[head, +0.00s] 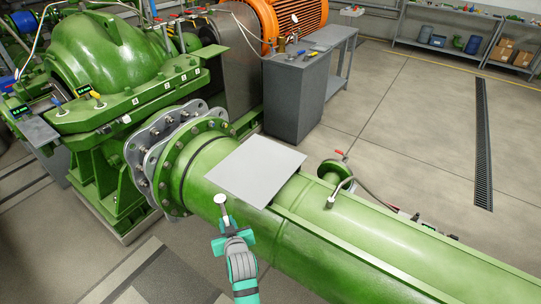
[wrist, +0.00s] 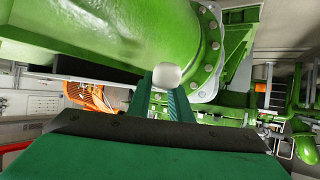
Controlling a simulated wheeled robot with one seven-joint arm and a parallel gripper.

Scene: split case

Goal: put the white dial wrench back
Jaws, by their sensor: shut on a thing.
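The white dial wrench (head: 220,199) is held upright in my gripper (head: 227,224), its pale round dial on top and a thin stem below. In the wrist view the pale dial (wrist: 167,76) stands between the green fingers of my gripper (wrist: 164,98), which are closed on the wrench. The lower part of the wrench is hidden by the fingers. In the head view my gripper is in front of the green pipe, left of and below a flat grey plate (head: 256,171) lying on it. The wrench appears apart from the plate.
A grey cabinet (head: 296,98) behind the pipe carries small tools and a round pale gauge (head: 294,18). The green pump (head: 105,60) stands at the left, with a bolted flange (head: 200,165). Open floor (head: 410,120) lies to the right, before shelves (head: 440,48).

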